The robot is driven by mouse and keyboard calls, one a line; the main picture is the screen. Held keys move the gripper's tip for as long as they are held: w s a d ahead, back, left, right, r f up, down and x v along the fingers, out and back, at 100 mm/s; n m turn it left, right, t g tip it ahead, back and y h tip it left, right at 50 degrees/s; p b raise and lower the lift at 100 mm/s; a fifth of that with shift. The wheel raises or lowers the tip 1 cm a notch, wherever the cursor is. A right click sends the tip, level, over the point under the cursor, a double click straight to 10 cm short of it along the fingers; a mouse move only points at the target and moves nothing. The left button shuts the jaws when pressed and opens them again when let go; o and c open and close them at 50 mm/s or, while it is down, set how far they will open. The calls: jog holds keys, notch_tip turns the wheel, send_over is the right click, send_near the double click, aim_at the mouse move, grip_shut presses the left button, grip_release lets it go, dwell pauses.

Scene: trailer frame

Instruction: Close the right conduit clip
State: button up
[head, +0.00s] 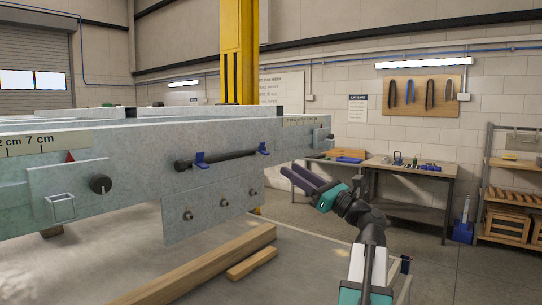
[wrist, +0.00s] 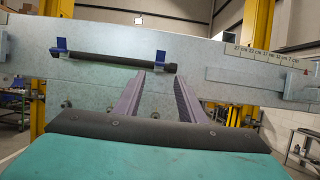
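A dark conduit (head: 232,157) runs along the face of the grey trailer beam, held at two blue clips. The right conduit clip (head: 263,148) is near the conduit's right end, with a blue part standing above the tube; in the wrist view it (wrist: 160,57) shows just above my fingertips. The left clip (head: 201,159) also has a raised blue part, and it shows in the wrist view (wrist: 61,46). I cannot tell how far either clip is shut. My gripper (head: 288,170) is open and empty, to the right of the right clip and apart from it; its fingers (wrist: 165,78) point toward the beam.
A bolted plate (head: 213,212) hangs below the conduit. A round black knob (head: 100,184) and wire loop (head: 61,208) are at the left. Timber pieces (head: 205,272) lie below. A workbench (head: 400,174) and shelf stand behind at the right. A yellow post (head: 239,50) rises behind the beam.

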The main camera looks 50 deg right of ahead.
aim_at(268, 154)
jog(key=p+x, duration=0.2)
jog(key=x, duration=0.8)
jog(key=shift+w+f, duration=0.1)
jog(key=shift+c, duration=0.2)
grip_shut()
